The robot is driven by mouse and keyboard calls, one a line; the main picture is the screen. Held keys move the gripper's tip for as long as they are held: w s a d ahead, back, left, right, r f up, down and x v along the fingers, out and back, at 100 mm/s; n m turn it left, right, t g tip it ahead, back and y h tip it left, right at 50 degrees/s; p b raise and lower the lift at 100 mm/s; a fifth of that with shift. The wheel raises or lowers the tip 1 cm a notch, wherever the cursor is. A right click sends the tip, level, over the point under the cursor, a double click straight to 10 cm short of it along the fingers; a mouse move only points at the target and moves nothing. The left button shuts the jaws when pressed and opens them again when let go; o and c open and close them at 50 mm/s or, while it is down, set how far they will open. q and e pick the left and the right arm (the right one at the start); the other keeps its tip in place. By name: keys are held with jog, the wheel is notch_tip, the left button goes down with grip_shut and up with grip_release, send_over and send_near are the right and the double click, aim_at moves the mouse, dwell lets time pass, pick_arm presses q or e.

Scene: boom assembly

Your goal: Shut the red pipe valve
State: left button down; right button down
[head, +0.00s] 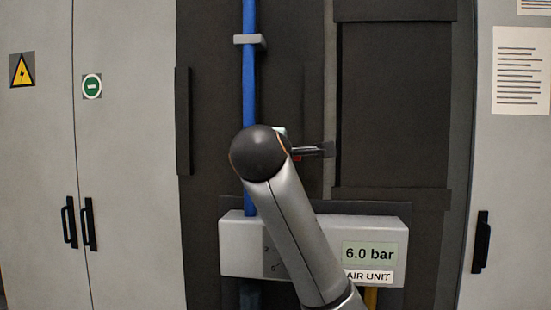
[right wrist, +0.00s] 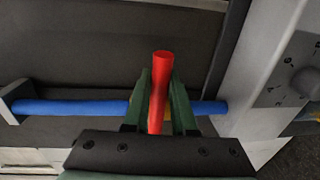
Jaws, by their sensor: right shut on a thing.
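The red valve handle (right wrist: 160,92) is between the two green fingers of my right gripper (right wrist: 161,82) in the right wrist view, with its rounded end sticking out beyond the fingers. The gripper is shut on it. There the handle looks crosswise to the blue pipe (right wrist: 70,107), which passes behind the fingers. In the head view the blue pipe (head: 249,75) runs upright, and only a small bit of red (head: 297,158) shows beside my right arm. My arm hides the valve body and most of the gripper there. My left gripper is not in view.
A white air unit (head: 235,237) reading 6.0 bar sits below, partly behind my arm. It shows on the right in the wrist view, with a grey knob (right wrist: 305,82). A grey bracket (head: 250,39) holds the pipe. Cabinets stand on both sides.

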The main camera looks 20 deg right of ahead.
jog(key=shift+r, duration=0.1)
dwell(0.3)
jog(key=c, duration=0.7)
grip_release()
jog(key=shift+c, duration=0.2)
jog(key=b+v, duration=0.4)
jog(key=v, duration=0.8)
jog(key=shift+s+a, duration=0.2)
jog(key=shift+s, duration=0.05)
